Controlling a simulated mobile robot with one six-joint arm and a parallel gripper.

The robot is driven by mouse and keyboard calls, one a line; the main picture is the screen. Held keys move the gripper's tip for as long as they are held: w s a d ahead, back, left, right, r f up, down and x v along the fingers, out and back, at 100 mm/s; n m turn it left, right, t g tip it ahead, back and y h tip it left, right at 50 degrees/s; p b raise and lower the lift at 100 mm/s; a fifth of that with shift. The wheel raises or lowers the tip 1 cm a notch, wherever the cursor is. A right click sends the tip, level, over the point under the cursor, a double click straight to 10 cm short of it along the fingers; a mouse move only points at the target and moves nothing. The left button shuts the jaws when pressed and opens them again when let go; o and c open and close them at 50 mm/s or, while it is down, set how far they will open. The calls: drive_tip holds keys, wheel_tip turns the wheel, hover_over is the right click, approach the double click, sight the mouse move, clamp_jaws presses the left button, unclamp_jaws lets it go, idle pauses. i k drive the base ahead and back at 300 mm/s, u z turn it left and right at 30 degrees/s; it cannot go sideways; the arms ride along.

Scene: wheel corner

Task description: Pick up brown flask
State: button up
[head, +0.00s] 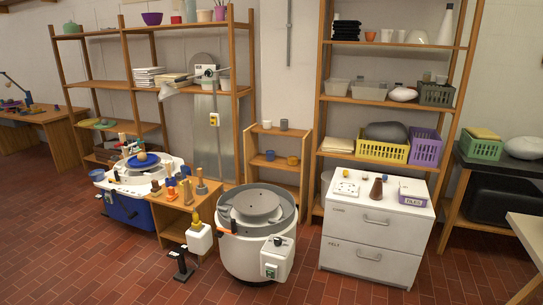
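The brown flask (376,189) stands upright on the white top of a two-drawer cabinet (368,247) right of centre. It is a dark cone, wide at the base and narrow at the top. Its sides look clear of the things near it. I cannot make out my gripper in the head view, so its state does not show.
Beside the flask are a white socket plate (346,188), small round items and a purple tub (413,192). Shelves (391,100) rise behind the cabinet. A pottery wheel (257,235) stands left of it. Red tiled floor (330,290) is open in front.

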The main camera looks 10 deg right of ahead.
sight(376, 192)
drive_tip(key=u, duration=0.15)
drive_tip(key=i, duration=1.65)
drive_tip(key=u, duration=0.1)
